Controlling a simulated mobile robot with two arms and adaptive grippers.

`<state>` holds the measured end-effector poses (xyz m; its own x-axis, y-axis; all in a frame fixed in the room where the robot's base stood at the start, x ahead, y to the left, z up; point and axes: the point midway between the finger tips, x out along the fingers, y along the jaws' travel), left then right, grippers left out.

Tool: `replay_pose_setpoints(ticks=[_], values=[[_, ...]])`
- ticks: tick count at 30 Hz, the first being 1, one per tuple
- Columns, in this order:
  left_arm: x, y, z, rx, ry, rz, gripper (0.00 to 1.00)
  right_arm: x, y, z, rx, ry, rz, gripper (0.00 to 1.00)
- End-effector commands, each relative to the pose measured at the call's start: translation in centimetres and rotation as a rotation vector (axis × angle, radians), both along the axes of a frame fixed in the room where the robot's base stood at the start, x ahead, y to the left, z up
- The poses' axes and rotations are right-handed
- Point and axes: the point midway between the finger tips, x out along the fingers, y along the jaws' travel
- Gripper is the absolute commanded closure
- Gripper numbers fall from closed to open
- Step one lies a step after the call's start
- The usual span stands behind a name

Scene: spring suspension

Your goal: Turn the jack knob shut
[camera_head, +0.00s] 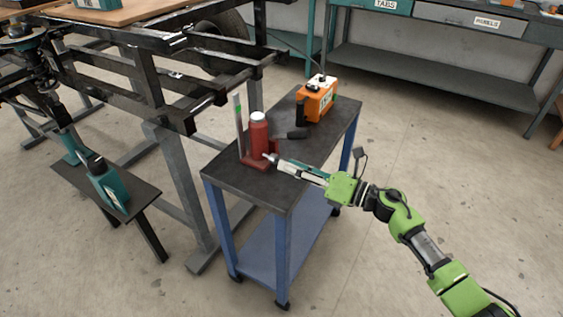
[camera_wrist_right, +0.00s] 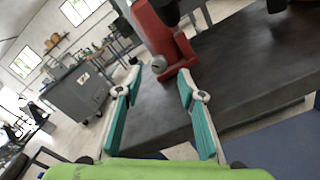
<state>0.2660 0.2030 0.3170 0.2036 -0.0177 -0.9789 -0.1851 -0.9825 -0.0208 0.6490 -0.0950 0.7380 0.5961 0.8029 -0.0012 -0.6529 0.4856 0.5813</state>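The red bottle jack (camera_head: 258,137) stands upright on the dark top of the blue cart (camera_head: 228,181). Its round grey knob (camera_wrist_right: 158,65) sits low on the jack in the right wrist view. My right gripper (camera_head: 271,159) reaches in from the right, low beside the jack's base. In the right wrist view the gripper (camera_wrist_right: 159,82) is open, with its two teal fingers apart. The knob shows between and just beyond the fingertips, and I see no clear contact. My left gripper is not in view.
An orange box (camera_head: 318,97) stands at the cart's far end, with a dark handle-like piece (camera_head: 297,134) between it and the jack. A black metal frame (camera_head: 150,95) runs close along the cart's left. Open floor (camera_head: 420,150) lies to the right.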

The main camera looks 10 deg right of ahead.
Motion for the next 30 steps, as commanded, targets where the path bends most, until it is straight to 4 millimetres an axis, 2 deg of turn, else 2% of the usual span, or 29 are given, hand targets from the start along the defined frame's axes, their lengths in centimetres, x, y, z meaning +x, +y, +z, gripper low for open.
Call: replay_pose_setpoints(ticks=[6,12,25,28,30], values=[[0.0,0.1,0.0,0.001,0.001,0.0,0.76,-2.8,-3.8,-0.1,-0.002,0.002,0.0,0.64],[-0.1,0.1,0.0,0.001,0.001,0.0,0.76,-4.3,-5.7,-0.1,-0.001,0.001,0.0,0.64],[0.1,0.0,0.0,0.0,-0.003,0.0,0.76,-4.6,-6.2,-0.1,0.001,0.0,-0.001,0.64],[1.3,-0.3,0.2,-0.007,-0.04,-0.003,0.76,-5.1,-6.5,-0.5,0.0,-0.01,-0.009,0.64],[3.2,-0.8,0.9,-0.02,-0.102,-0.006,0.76,-5.9,-7.0,-0.9,-0.003,-0.024,-0.025,0.64]])
